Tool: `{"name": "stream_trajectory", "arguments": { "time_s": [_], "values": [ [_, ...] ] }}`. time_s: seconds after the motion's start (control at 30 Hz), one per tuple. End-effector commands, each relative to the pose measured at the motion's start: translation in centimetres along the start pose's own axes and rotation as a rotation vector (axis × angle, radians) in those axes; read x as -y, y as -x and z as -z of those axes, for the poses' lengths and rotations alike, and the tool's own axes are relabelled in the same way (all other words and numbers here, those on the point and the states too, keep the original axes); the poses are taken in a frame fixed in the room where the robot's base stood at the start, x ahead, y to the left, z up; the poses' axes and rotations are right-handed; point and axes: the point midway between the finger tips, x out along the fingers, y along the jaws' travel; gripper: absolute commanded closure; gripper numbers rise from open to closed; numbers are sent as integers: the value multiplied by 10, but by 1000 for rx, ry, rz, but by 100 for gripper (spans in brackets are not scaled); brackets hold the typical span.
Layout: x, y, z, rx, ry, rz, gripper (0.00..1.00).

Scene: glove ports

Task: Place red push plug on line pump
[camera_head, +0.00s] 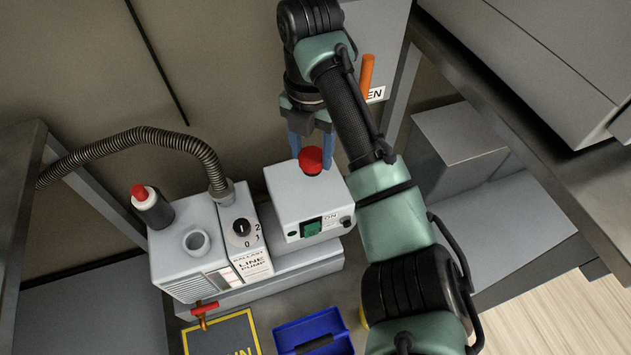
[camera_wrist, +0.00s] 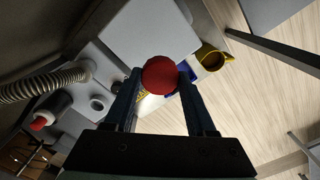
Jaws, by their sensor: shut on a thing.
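The red push plug (camera_head: 311,160) is held between the two blue fingers of my gripper (camera_head: 312,154). In the wrist view its round red top (camera_wrist: 160,75) shows between the fingertips (camera_wrist: 160,80). In the head view it appears over the back of a pale box with a green switch; I cannot tell whether it touches the box. The line pump (camera_head: 183,268) stands left of my gripper, with a round open port (camera_head: 197,243) on its top and a labelled dial panel (camera_head: 241,232). The pump's port also shows in the wrist view (camera_wrist: 97,103). The plug's underside is hidden.
A black bottle with a red cap (camera_head: 150,205) stands at the pump's back left. A ribbed hose (camera_head: 130,143) arches to the pump. The pale switch box (camera_head: 287,206) is beside the pump. A blue tray (camera_head: 314,334) lies in front. A shelf post (camera_head: 402,95) rises right of my arm.

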Motion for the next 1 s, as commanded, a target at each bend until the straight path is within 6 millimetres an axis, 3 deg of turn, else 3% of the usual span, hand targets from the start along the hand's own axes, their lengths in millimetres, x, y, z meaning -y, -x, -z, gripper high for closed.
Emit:
{"name": "stream_trajectory", "arguments": {
  "time_s": [0.03,0.1,0.33,0.53,0.97,1.0],
  "values": [
    [-1,-16,1,-4,1,-1,98],
    [0,-27,1,-3,0,0,98],
    [0,-50,1,-3,0,1,98],
    [0,-83,2,-3,0,1,98],
    [-1,-90,1,-1,0,1,98],
    [-1,-90,1,-1,0,1,39]
  ]
}}
